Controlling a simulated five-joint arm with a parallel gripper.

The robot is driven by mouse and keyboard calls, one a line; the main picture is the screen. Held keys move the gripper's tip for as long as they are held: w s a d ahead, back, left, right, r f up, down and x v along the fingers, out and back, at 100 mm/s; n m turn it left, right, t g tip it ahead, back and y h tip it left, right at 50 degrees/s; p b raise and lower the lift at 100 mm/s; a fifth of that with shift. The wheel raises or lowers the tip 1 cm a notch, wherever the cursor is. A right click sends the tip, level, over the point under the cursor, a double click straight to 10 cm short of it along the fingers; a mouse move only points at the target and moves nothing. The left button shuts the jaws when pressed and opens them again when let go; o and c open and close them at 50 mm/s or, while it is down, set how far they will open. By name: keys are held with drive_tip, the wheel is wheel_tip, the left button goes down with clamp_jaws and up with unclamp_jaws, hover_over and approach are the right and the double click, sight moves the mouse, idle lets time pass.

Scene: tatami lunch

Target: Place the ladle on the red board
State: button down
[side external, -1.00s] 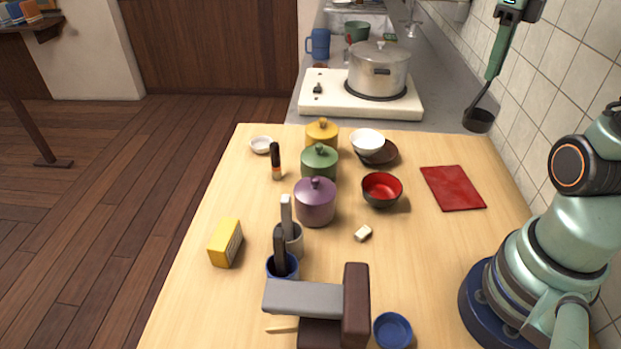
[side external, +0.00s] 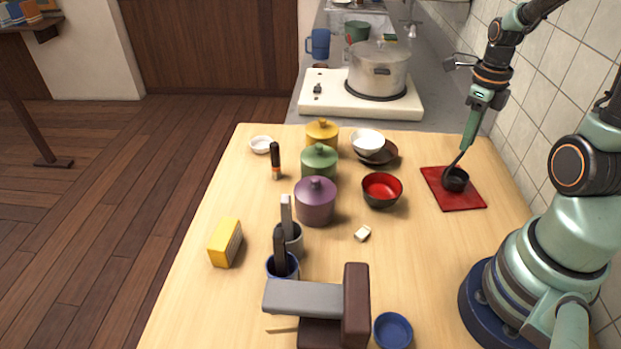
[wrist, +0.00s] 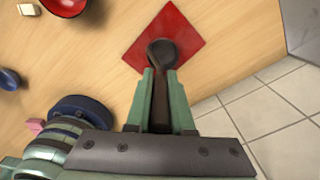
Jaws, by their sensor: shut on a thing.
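The ladle (side external: 456,179) is dark, with a round bowl and a thin handle. My gripper (side external: 470,134) is shut on its handle above the red board. The ladle hangs tilted, its bowl over the middle of the red board (side external: 463,200); I cannot tell whether the bowl touches the board. In the wrist view the ladle's bowl (wrist: 162,54) covers part of the red board (wrist: 187,27), and my gripper's fingers (wrist: 161,82) lie on both sides of the handle.
A red bowl (side external: 381,188) stands left of the board, and a small pale block (side external: 363,233) lies nearer. Several lidded pots, including a purple one (side external: 315,203), stand further left. A tiled wall (side external: 543,100) rises on the right. Bare table lies around the board.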

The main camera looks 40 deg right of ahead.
drive_tip(key=shift+f, duration=0.15)
drive_tip(key=c, duration=1.2)
unclamp_jaws()
drive_tip(key=shift+f, duration=0.1)
drive_tip(key=o, duration=0.4)
